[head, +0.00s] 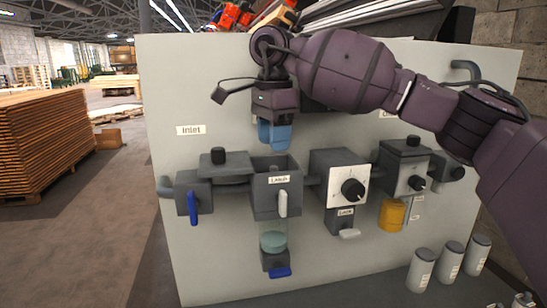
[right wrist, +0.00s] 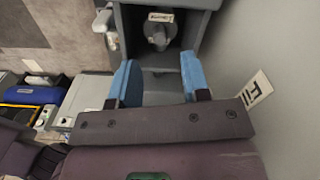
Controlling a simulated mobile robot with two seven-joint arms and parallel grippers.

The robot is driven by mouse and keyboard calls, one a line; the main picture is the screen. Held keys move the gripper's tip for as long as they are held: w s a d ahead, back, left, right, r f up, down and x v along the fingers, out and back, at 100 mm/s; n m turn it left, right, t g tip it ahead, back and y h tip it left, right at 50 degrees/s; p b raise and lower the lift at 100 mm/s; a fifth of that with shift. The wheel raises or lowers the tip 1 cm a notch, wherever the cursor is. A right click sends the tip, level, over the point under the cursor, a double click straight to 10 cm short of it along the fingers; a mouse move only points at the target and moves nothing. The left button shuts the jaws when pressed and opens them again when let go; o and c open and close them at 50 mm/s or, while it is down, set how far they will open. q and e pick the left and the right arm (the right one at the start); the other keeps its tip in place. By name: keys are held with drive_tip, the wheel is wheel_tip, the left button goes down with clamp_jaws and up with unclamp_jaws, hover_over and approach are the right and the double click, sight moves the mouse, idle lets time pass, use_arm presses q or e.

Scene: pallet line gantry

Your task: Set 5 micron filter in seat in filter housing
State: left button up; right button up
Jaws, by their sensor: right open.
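The filter housing (head: 264,199) is a grey open-topped box on the panel with a small label and a pale latch handle on its front. My right gripper (head: 274,136) points down above the housing, apart from it. In the right wrist view its blue fingers (right wrist: 160,85) are spread with nothing between them. Beyond them lies the housing's open top (right wrist: 205,25). Inside it shows a grey rounded part (right wrist: 158,38) with a small label; I cannot tell whether this is the seat or a filter. I cannot identify the 5 micron filter by its label. My left gripper is out of view.
Several grey cylinders with small labels, such as this one (head: 420,270), stand in front of the panel (head: 350,265) at lower right. A blue lever (head: 193,207) is left of the housing. A valve box with a black knob (head: 340,175) and a yellow cup (head: 392,215) are to the right.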

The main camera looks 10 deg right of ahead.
sight(273, 166)
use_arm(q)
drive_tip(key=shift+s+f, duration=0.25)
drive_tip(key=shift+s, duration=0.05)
use_arm(e)
wheel_tip(273, 166, up, 7)
drive_tip(key=shift+f, duration=0.15)
